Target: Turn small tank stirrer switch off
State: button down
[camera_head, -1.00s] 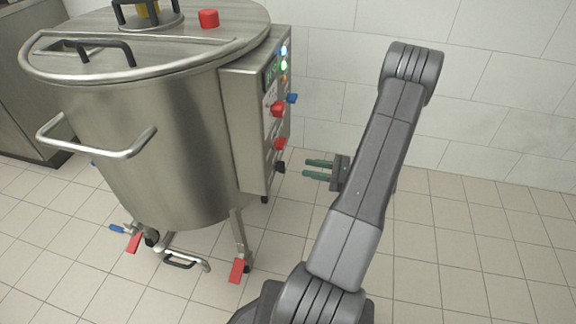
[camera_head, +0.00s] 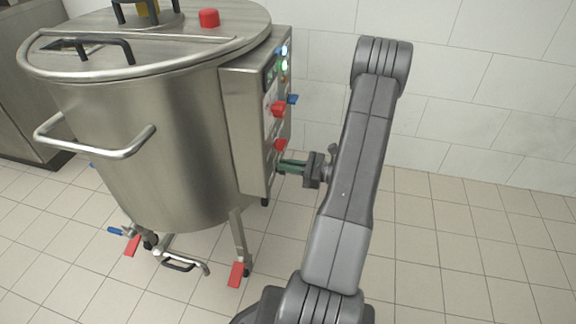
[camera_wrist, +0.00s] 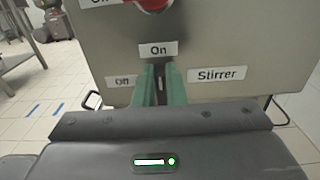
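The small tank (camera_head: 165,140) is a steel vessel with a control box (camera_head: 245,130) on its right side. My gripper (camera_head: 284,166) reaches the lower part of the box's panel from the right. In the wrist view, its two green fingers (camera_wrist: 160,80) lie close together with a narrow gap, below an "On" label (camera_wrist: 158,49). An "Off" label (camera_wrist: 122,81) is left of them and a "Stirrer" label (camera_wrist: 217,75) right. The fingers close around the small dark stirrer switch, which they mostly hide, so its angle is unclear.
Above the gripper on the panel are a red knob (camera_head: 280,145), another red knob (camera_head: 278,110), a blue handle (camera_head: 292,99) and a green light (camera_head: 284,66). A white tiled wall (camera_head: 480,90) stands behind. The floor right of my arm is clear.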

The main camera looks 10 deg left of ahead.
jog(key=shift+n, duration=0.3)
jog(key=n+b, duration=0.2)
jog(key=n, duration=0.1)
jog(key=n+b, duration=0.1)
jog(key=shift+s+f+n+b, duration=0.3)
jog(key=shift+s+b, duration=0.05)
jog(key=shift+s, duration=0.05)
jog(key=n+b, duration=0.4)
jog(key=n, duration=0.1)
jog(key=shift+s+f, duration=0.3)
jog(key=n+b, duration=0.1)
jog(key=n, duration=0.1)
jog(key=n+b, duration=0.1)
jog(key=n, duration=0.1)
jog(key=shift+s+f, duration=0.15)
jog(key=shift+f+n, duration=0.2)
jog(key=shift+n, duration=1.6)
jog(key=c, duration=1.5)
grip_release()
